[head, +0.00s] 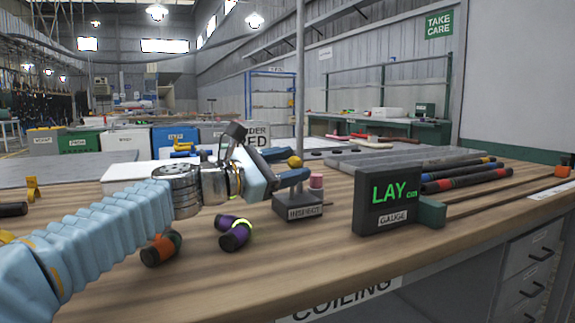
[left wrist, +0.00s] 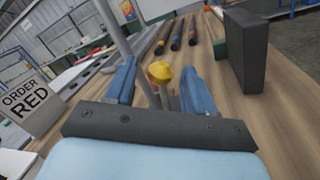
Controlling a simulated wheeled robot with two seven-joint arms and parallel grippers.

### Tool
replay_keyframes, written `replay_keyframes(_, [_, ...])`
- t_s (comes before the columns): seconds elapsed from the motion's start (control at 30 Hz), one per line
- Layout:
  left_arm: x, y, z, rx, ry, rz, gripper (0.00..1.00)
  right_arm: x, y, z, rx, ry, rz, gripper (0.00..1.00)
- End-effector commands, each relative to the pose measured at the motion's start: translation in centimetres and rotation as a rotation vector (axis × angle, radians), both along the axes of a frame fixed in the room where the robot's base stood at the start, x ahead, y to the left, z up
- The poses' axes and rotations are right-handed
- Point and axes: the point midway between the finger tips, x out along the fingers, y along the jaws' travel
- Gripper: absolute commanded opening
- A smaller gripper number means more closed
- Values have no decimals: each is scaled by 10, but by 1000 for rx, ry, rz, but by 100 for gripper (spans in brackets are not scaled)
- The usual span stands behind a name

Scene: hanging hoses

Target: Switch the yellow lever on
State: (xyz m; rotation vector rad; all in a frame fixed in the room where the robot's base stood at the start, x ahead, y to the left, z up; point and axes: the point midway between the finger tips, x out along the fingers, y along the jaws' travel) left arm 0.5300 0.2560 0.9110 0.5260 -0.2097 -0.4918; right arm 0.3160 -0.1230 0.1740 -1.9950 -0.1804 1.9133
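The yellow lever's round knob (head: 295,162) shows just above my left gripper's fingers in the head view, over a small grey labelled box (head: 297,209). In the left wrist view the yellow knob (left wrist: 160,73) sits on a thin stem between my two blue fingers, with a gap on each side. My left gripper (head: 289,180) is open, its fingers on either side of the lever; I see no contact. The stem is mostly hidden in the head view. My right gripper is in neither view.
A dark gauge box (head: 386,192) reading LAY stands to the right on the wooden bench. Short hose pieces (head: 234,234) lie in front; long hoses (head: 461,178) lie at right.

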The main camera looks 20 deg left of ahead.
Motion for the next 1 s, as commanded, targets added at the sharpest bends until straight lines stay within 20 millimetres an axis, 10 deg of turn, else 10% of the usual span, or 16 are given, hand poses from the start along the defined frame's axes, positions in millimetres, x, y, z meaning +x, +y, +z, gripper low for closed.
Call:
replay_keyframes(0.37, [-9, 5, 2, 1, -5, 3, 54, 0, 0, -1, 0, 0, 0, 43])
replay_keyframes(1.0, [-116, 67, -8, -1, -3, 2, 54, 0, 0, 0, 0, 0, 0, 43])
